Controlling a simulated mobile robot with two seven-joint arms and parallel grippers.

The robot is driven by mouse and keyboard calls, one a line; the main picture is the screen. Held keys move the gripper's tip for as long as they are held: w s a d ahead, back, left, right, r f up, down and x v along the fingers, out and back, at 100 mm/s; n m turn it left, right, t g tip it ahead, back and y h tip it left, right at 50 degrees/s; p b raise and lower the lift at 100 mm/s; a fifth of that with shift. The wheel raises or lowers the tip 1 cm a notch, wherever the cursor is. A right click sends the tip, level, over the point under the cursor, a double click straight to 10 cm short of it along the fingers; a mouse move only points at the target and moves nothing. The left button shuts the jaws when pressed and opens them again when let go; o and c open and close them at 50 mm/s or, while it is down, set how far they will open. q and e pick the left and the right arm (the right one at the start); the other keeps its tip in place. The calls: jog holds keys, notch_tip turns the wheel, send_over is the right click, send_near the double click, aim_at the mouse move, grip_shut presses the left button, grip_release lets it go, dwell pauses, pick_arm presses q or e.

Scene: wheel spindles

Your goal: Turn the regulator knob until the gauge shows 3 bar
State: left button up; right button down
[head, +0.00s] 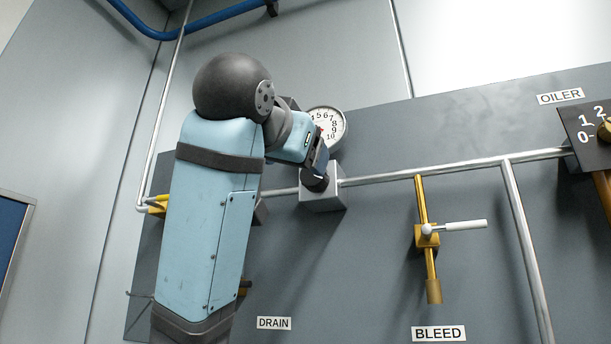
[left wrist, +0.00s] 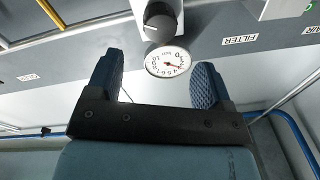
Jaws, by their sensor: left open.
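The regulator is a pale block (head: 323,197) on the pipe with a dark round knob (head: 314,184) on its front. The knob (left wrist: 158,28) also shows at the top of the left wrist view. The round white gauge (head: 336,124) sits just above the block, partly hidden by my left arm. In the left wrist view the gauge (left wrist: 160,68) appears below the knob with a red needle; its exact reading is too small to tell. My left gripper (left wrist: 158,60) is open, its blue fingers spread and empty. In the head view, the gripper (head: 319,170) is right by the knob; contact cannot be told. My right gripper is out of view.
A yellow bleed valve (head: 427,240) with a white lever hangs to the right. The oiler plate (head: 586,135) is at the far right. A metal pipe (head: 455,171) crosses the grey panel. My left arm covers the panel's left part.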

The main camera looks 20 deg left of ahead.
pick_arm(q)
jog(key=s, duration=0.5)
jog(key=shift+s+f+b, duration=0.15)
jog(key=shift+f+b, duration=0.05)
jog(key=shift+b, duration=0.2)
